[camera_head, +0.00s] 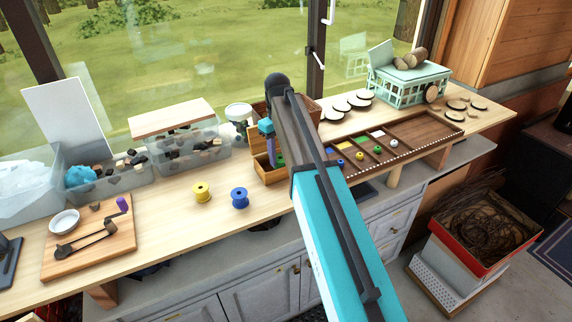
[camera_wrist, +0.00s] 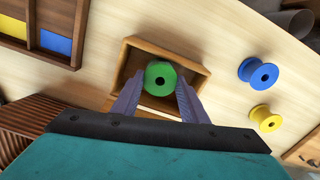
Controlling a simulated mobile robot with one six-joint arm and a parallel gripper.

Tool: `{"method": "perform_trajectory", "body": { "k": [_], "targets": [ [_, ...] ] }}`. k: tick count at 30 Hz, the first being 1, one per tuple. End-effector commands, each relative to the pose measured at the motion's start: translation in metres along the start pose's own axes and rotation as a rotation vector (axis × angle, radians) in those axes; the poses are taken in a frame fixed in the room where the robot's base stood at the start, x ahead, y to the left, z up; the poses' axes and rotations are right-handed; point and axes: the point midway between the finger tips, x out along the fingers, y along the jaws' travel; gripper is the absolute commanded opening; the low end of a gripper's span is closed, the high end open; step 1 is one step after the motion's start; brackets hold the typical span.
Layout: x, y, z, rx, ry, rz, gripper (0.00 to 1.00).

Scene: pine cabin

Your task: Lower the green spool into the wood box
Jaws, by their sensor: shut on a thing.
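The green spool (camera_wrist: 161,75) is held between the two purple-grey fingers of my gripper (camera_wrist: 160,84) in the wrist view. It shows end-on, inside the outline of the small wood box (camera_wrist: 192,62). Its height relative to the box floor is unclear. In the head view the wood box (camera_head: 272,178) stands on the bench, partly hidden by my arm.
A yellow spool (camera_head: 202,192) and a blue spool (camera_head: 239,197) stand left of the box. A divided wooden tray (camera_head: 425,130) lies to the right. Clear bins (camera_head: 190,152) stand behind left. A cutting board (camera_head: 88,250) lies far left.

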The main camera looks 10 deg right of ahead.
Motion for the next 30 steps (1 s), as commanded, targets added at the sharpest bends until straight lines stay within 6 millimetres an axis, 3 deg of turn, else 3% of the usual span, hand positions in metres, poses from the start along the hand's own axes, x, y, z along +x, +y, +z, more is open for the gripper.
{"method": "perform_trajectory", "body": {
  "k": [30],
  "targets": [
    [0.0104, 0.0001, 0.0001, 0.000, 0.000, 0.000, 0.09]
  ]
}}
